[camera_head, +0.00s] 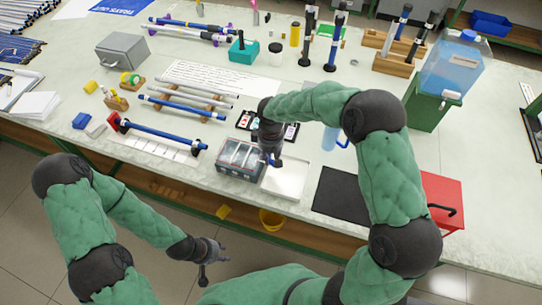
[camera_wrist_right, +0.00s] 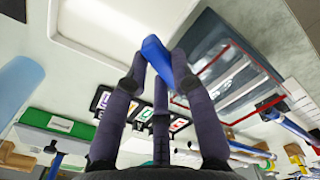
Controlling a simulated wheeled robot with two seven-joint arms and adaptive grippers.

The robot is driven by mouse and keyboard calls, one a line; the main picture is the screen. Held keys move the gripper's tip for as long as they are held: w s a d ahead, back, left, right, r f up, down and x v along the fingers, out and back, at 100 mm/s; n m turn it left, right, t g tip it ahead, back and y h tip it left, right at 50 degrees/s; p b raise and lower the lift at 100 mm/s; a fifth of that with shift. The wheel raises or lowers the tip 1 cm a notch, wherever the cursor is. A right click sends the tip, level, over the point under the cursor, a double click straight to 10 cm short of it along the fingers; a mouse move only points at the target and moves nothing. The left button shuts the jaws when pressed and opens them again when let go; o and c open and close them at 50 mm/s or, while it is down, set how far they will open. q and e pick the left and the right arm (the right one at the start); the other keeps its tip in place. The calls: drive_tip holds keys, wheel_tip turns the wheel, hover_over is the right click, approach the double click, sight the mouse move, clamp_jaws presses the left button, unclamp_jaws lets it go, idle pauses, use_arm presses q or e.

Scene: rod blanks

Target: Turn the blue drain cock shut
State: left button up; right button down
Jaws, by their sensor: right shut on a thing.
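The blue drain cock (camera_wrist_right: 154,50) is a blue lever at the edge of a grey bath with a clear lid (camera_head: 238,158), beside a white tray (camera_head: 286,180). My right gripper (camera_head: 273,160) reaches down at this spot. In the right wrist view my right gripper (camera_wrist_right: 158,82) is shut on the blue lever, its fingers on both sides of it. The lever's far end and its joint to the bath are partly hidden, so its angle cannot be told. My left gripper (camera_head: 211,268) is empty, its fingers apart, in front of the bench and low.
A black mat (camera_head: 341,192) and a red box (camera_head: 440,200) lie to the right. A blue rod (camera_head: 160,133) and other rods on racks are to the left. A water container (camera_head: 455,70) stands on a green stand at the back right. A yellow bucket (camera_head: 271,219) is below the bench edge.

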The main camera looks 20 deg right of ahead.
drive_tip(key=m, duration=0.2)
drive_tip(key=m+b, duration=0.1)
drive_tip(key=m, duration=0.3)
drive_tip(key=shift+s+a+m, duration=0.2)
drive_tip(key=shift+a+m, duration=0.15)
drive_tip(key=shift+m, duration=0.05)
drive_tip(key=m, duration=0.2)
drive_tip(key=m+b, duration=0.1)
drive_tip(key=m, duration=0.3)
drive_tip(key=shift+a+b, duration=0.3)
drive_tip(key=c, duration=1)
unclamp_jaws()
drive_tip(key=shift+c, duration=0.2)
